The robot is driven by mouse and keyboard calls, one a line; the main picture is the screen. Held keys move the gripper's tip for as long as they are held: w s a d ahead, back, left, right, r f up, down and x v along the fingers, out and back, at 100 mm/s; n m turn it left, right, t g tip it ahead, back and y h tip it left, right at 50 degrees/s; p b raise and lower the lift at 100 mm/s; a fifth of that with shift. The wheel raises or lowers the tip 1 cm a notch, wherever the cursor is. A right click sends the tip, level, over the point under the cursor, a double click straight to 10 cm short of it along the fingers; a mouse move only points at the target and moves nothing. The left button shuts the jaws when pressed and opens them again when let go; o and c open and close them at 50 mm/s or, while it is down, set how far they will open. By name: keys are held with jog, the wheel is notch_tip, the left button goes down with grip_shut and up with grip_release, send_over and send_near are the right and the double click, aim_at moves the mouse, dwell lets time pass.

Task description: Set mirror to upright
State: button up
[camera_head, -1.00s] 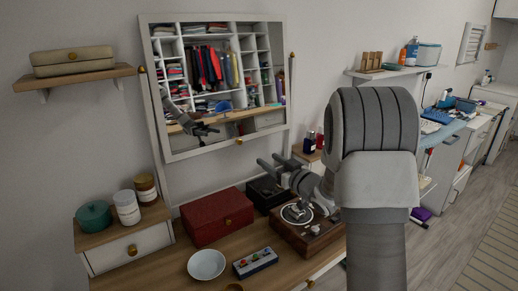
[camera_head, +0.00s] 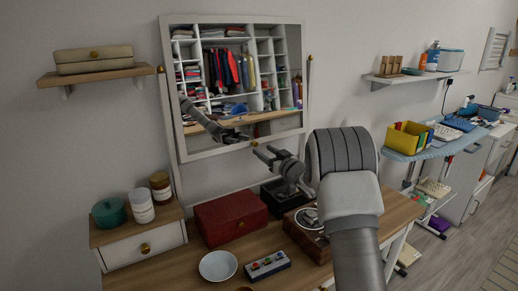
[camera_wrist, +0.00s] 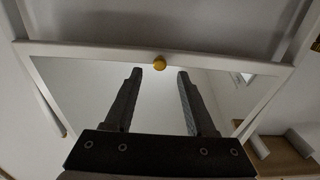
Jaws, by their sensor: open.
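The mirror (camera_head: 240,85) has a white frame and hangs between two side posts above the wooden dressing table in the head view. It looks tilted, and it reflects shelves of clothes and my arm. A small brass knob sits at the middle of its lower edge (camera_head: 255,143). My gripper (camera_head: 265,154) is just in front of and below this lower edge, near the knob. In the wrist view, the gripper (camera_wrist: 160,72) is open and empty, with its two fingers pointing toward the frame edge. The brass knob (camera_wrist: 159,63) shows between the fingertips, and no contact is visible.
On the table (camera_head: 190,272) stand a red box (camera_head: 229,218), a white bowl (camera_head: 218,265), a small panel with coloured knobs (camera_head: 268,265) and a wooden turntable (camera_head: 305,238). Jars (camera_head: 142,206) stand at left. A wall shelf (camera_head: 100,75) holds a cream box.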

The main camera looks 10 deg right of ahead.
aim_at(256, 145)
jog(key=shift+x, duration=2.15)
jog(key=shift+c, duration=0.3)
grip_shut()
